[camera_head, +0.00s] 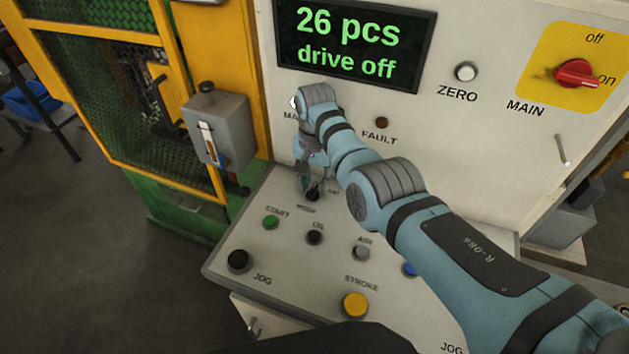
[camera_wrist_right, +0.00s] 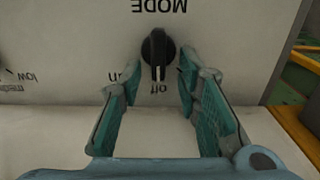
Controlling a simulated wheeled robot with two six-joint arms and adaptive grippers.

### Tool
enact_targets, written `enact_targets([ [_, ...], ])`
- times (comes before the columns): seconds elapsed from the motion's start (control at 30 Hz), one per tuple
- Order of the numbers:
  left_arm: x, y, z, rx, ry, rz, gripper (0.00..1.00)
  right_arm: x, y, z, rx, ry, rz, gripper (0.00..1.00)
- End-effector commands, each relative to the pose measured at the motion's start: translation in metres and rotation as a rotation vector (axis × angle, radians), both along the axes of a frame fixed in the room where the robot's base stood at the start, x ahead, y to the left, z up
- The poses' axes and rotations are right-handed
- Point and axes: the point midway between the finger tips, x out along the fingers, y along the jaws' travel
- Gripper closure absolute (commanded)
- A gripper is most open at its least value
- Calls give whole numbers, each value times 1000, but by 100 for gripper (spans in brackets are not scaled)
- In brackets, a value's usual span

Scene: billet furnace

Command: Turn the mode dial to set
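The mode dial (camera_wrist_right: 158,48) is a black knob on a pale panel under upside-down MODE lettering in the right wrist view. Its bar stands upright in that picture, its lower end toward the word "off". Part of another label shows left of it; any label on the right is hidden by a finger. My right gripper (camera_wrist_right: 157,75) is open, with one finger on each side of the dial; I cannot tell whether either touches it. In the head view the dial (camera_head: 313,196) is partly covered by the right gripper (camera_head: 313,182). My left gripper is not in view.
The sloping console carries a green START button (camera_head: 270,222), a black JOG button (camera_head: 238,261) and a yellow STROKE button (camera_head: 355,305). Above are a display (camera_head: 350,45) reading "26 pcs drive off" and a red MAIN switch (camera_head: 577,73). A grey box (camera_head: 218,125) stands left.

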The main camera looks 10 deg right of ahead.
Motion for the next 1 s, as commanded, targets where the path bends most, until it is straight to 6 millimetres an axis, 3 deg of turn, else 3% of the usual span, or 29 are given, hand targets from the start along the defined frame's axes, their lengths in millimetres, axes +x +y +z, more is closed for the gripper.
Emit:
enact_targets([
  [0.07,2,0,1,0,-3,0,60,0,0,1,0,0,0,69],
  [0.27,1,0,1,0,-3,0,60,0,0,1,0,0,0,100],
  [0.67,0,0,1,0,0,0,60,0,0,1,-1,1,27,100],
  [1.0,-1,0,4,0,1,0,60,2,2,1,-1,1,215,100],
])
